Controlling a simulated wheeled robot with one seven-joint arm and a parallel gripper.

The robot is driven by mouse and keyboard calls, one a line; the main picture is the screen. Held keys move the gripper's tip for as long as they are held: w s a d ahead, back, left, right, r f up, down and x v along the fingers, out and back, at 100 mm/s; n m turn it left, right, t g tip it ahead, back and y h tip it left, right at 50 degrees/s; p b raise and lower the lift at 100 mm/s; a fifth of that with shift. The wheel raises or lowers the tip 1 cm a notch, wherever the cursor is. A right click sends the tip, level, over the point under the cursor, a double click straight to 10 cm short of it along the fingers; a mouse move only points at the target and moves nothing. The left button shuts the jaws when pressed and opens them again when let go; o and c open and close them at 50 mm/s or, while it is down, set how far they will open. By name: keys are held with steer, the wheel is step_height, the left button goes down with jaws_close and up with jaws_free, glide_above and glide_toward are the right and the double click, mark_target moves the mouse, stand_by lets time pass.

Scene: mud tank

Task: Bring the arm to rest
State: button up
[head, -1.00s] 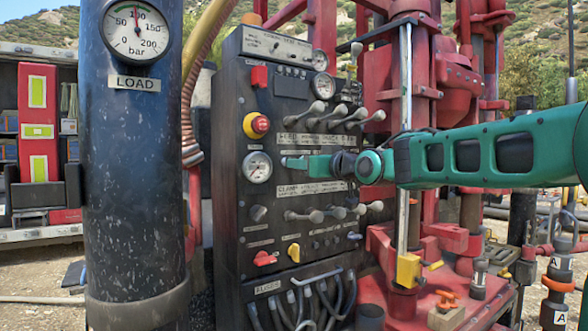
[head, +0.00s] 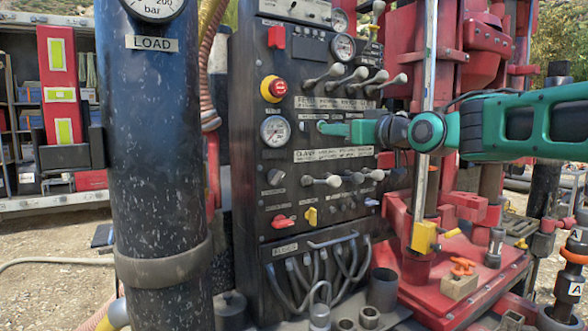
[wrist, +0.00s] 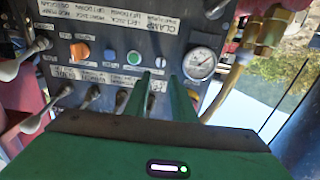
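My green arm reaches in from the right in the head view, and my gripper (head: 321,128) points left in front of the black control panel (head: 243,190). It is just right of the small round gauge (head: 275,131), between the upper and lower lever rows. The wrist view shows my two green fingers (wrist: 161,85) apart, with nothing between them. The panel face lies beyond the fingertips, with a green button (wrist: 160,62) and the gauge (wrist: 201,66). I cannot tell how far the fingertips are from the panel.
Upper levers (head: 338,85) and lower levers (head: 335,180) stick out from the panel. A thick dark LOAD column (head: 155,150) stands at left. The red rig with a bright vertical rod (head: 425,110) is close by my arm. Hoses (head: 320,265) hang below the panel.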

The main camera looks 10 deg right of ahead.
steer(key=s+d+f+m+g+h, duration=0.2)
steer(key=s+d+f+g, duration=0.15)
steer(key=f, duration=0.45)
steer(key=s+d+f+m+g+h, duration=0.15)
steer(key=s+d+f, duration=0.25)
steer(key=f, duration=0.4)
steer(key=s+d+f+m+g+h, duration=0.1)
steer(key=s+d+f+g+h, duration=0.2)
steer(key=f, duration=0.5)
steer(key=s+d+f+m+g, duration=0.1)
steer(key=s+f+m+g, duration=0.1)
steer(key=s+f, duration=0.3)
steer(key=s+d+f+m+g, duration=0.1)
steer(key=s+f+g, duration=0.3)
steer(key=s, duration=1)
steer(key=s+d+f+m+g+y, duration=0.1)
steer(key=s+f+m+g, duration=0.1)
steer(key=s+f, duration=0.5)
steer(key=s+g, duration=0.1)
steer(key=s, duration=0.2)
steer(key=shift+s+d+f+m, duration=0.15)
steer(key=shift+s+f+m, duration=0.05)
steer(key=shift+f+m, duration=0.2)
steer(key=shift+w+f, duration=0.25)
steer(key=shift+w, duration=0.4)
